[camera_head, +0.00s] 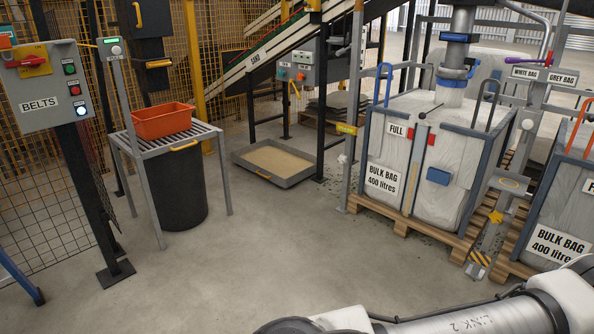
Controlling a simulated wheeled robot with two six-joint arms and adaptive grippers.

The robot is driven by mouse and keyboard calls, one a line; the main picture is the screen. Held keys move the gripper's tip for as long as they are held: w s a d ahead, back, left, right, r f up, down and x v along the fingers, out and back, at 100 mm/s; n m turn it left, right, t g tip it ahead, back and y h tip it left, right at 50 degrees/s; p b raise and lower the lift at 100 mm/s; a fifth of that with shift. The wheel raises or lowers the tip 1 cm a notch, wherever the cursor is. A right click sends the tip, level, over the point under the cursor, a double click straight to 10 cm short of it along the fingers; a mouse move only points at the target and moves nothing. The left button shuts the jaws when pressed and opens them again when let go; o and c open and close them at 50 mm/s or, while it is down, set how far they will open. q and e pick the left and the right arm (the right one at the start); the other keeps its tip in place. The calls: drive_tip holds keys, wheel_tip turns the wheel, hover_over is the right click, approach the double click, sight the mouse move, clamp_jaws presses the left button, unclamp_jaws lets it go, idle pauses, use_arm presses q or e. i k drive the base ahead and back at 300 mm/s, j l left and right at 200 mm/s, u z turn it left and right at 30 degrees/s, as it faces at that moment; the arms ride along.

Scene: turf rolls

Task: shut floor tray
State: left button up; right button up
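The floor tray (250,167) is a shallow grey metal tray on the concrete floor, with a layer of tan, sand-like material inside. The tray sticks out into the open floor beside and partly below the sloping conveyor (268,60) marked SAND. I cannot tell how far it reaches under the frame. Neither of my grippers shows in the head view; only links of one of my arms cross the bottom right, well away from the tray.
An orange bin (162,121) stands on a slatted stand (184,140) with a black barrel below, left of the tray. Bulk bags (396,150) on pallets stand to the right. A BELTS control box (45,88) is at far left. The floor in front of the tray is clear.

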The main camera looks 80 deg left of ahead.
sight(285, 166)
drive_tip(key=u, duration=3)
